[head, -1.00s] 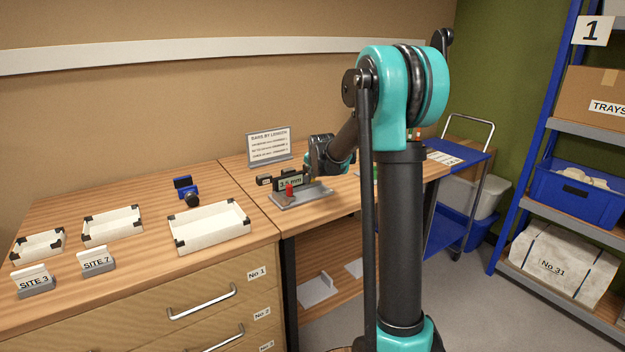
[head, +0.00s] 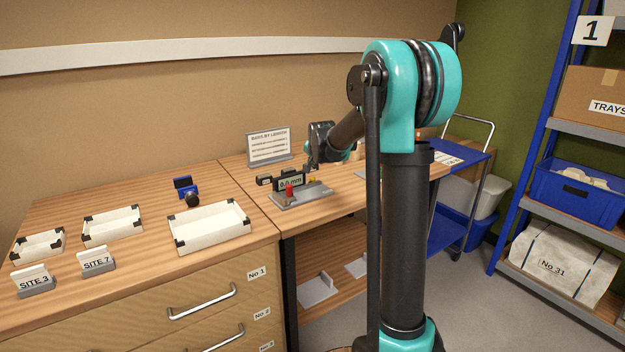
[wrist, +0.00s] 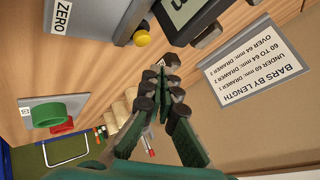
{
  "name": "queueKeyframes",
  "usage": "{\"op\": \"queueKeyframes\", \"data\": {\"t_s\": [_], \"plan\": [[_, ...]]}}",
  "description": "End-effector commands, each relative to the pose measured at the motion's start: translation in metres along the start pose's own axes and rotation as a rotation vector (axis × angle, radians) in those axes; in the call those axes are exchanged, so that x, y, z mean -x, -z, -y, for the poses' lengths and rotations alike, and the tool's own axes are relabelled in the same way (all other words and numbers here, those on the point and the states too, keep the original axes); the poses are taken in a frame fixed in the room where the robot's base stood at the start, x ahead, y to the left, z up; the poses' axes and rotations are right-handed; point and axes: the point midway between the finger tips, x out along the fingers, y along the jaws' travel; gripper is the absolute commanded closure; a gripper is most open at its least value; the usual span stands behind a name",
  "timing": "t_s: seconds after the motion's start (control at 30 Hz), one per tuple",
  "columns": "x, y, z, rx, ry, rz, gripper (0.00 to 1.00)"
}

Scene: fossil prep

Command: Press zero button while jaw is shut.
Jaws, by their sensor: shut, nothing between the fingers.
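The measuring gauge stands on a grey base (head: 290,204) on the bench. Its display (head: 290,183) reads about 0.0 mm, and a red part (head: 289,192) stands in front of it. The yellow button (wrist: 142,38) sits on the grey base near the label ZERO (wrist: 62,15); it also shows beside the display in the head view (head: 312,180). My gripper (head: 310,168) is shut and empty, just above and behind the button. In the wrist view its closed fingertips (wrist: 161,84) are apart from the button. I cannot tell whether the gauge's jaw is fully shut.
A sign, BARS BY LENGTH (head: 268,147), stands behind the gauge.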

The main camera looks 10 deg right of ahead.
Motion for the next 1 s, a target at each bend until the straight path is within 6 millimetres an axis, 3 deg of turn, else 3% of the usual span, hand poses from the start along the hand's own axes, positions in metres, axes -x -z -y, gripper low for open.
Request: {"op": "queueKeyframes", "data": {"t_s": [0.33,1.0], "plan": [[0.019,0.014,0.014,0.000,0.000,0.000,1.00],[0.020,0.015,0.015,0.000,0.000,0.000,1.00]]}}
